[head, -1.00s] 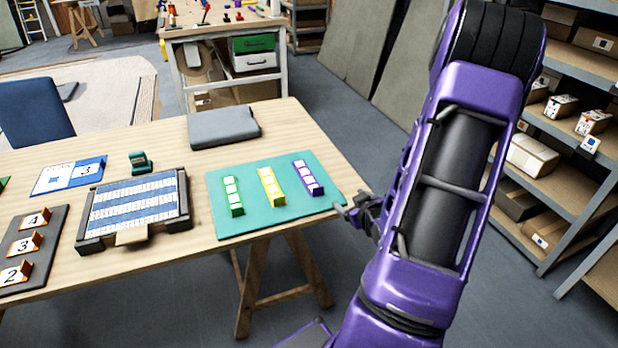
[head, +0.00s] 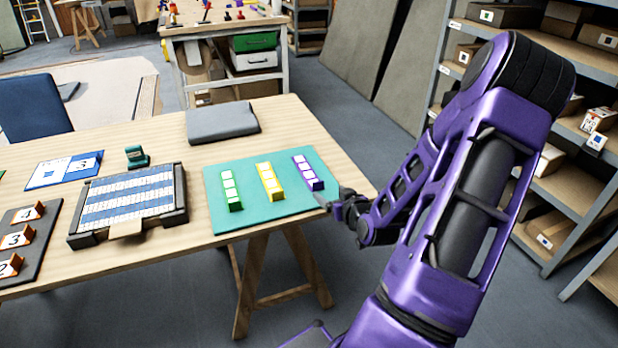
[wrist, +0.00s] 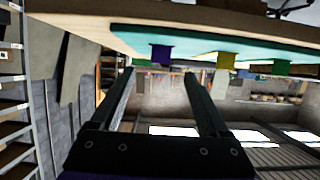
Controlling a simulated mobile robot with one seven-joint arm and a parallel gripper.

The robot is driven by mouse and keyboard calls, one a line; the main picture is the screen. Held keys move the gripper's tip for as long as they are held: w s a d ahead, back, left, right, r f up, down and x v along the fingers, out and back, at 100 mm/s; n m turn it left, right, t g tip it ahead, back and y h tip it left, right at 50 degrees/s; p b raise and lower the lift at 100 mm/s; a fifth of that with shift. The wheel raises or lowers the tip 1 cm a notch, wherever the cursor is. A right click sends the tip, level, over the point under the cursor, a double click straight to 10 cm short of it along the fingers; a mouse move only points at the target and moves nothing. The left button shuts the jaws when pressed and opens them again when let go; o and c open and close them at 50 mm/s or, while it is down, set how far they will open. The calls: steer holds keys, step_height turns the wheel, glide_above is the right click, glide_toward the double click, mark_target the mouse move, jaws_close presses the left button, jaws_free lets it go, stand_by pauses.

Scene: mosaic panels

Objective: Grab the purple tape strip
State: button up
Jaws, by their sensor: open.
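The purple tape strip (head: 307,171), with white squares along it, lies at the right end of the teal mat (head: 240,219). It also shows in the wrist view as a purple piece (wrist: 161,54) at the mat's edge, ahead of the fingers. A yellow strip (head: 277,196) and a green strip (head: 236,206) lie to its left. My gripper (head: 332,200) is at the mat's right front corner, near the purple strip and apart from it. In the wrist view my gripper (wrist: 160,82) has its two fingers spread, with nothing between them.
The wooden table (head: 347,170) holds a tray with blue and white rows (head: 129,203), a small green stamp-like object (head: 137,157), a grey folded item (head: 222,122) and numbered blocks (head: 17,238). Shelving (head: 565,185) stands at the right, behind my arm.

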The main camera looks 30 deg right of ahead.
mark_target(318, 184)
steer(key=x, duration=0.8)
steer(key=shift+w, duration=0.25)
jaws_close()
